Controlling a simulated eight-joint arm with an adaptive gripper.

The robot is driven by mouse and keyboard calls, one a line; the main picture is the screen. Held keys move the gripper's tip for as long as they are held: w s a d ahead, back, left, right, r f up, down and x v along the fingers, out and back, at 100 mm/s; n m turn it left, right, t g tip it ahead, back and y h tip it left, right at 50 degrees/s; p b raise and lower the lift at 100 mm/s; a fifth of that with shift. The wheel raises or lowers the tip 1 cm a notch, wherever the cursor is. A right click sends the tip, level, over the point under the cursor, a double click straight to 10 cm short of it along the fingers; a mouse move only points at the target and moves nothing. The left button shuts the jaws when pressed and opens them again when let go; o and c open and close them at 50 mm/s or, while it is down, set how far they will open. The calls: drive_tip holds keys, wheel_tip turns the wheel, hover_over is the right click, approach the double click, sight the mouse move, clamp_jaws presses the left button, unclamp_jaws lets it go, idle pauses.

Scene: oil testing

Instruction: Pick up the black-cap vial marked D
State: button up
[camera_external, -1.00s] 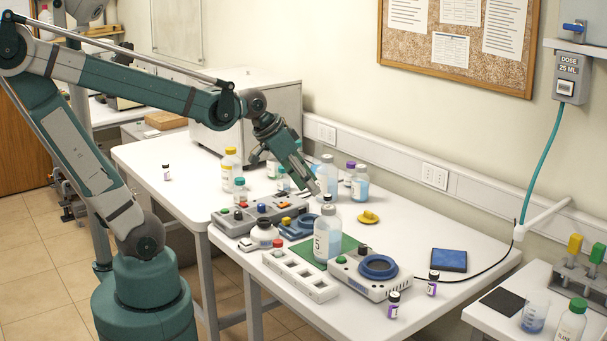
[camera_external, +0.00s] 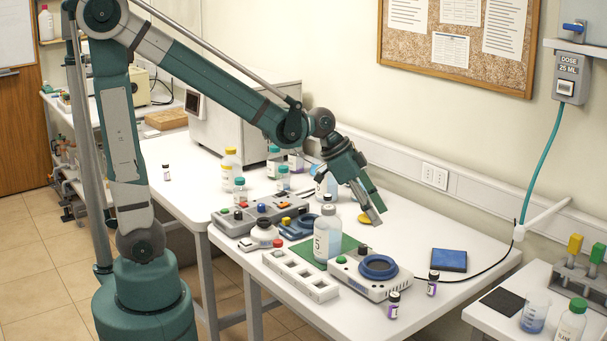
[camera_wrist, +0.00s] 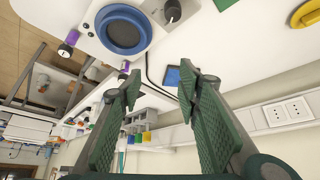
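A third small dark-capped vial (camera_external: 166,172) stands far left on the back table. I cannot read a letter on any of them. My gripper (camera_external: 374,214) is above the table near the yellow disc, apart from the vials. In the wrist view, my gripper (camera_wrist: 160,82) is open with nothing between its fingers. Two vials show upper left of the fingers there, one (camera_wrist: 68,46) farther left and one (camera_wrist: 124,68) near the left finger.
A device with a blue ring (camera_external: 379,268) stands left of the two vials. A bottle marked 5 (camera_external: 327,240) and a white slotted rack (camera_external: 300,275) are farther left. A blue pad (camera_external: 449,260) lies behind the vials, with a black cable beside it.

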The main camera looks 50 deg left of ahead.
sight(433, 282)
drive_tip(key=w+d+f+m+g+h, duration=0.1)
drive_tip(key=d+f, duration=0.3)
drive_tip(key=d, duration=0.4)
drive_tip(key=w+d+f+m+g, duration=0.1)
drive_tip(key=w+d+f+m, duration=0.1)
drive_tip(key=d+f, duration=0.3)
drive_tip(key=d+m, duration=0.1)
drive_tip(key=d, duration=0.2)
drive_tip(key=shift+w+f+m+h+b, duration=0.15)
drive_tip(key=shift+m+h+b, duration=0.15)
drive_tip(key=shift+h, duration=0.1)
drive_tip(key=shift+f, duration=0.1)
drive_tip(key=shift+x, duration=1.25)
drive_tip(key=shift+d, duration=0.1)
drive_tip(key=shift+b+x, duration=0.75)
drive_tip(key=shift+x, duration=1.75)
drive_tip(key=shift+d, duration=0.15)
drive_tip(key=c, duration=0.9)
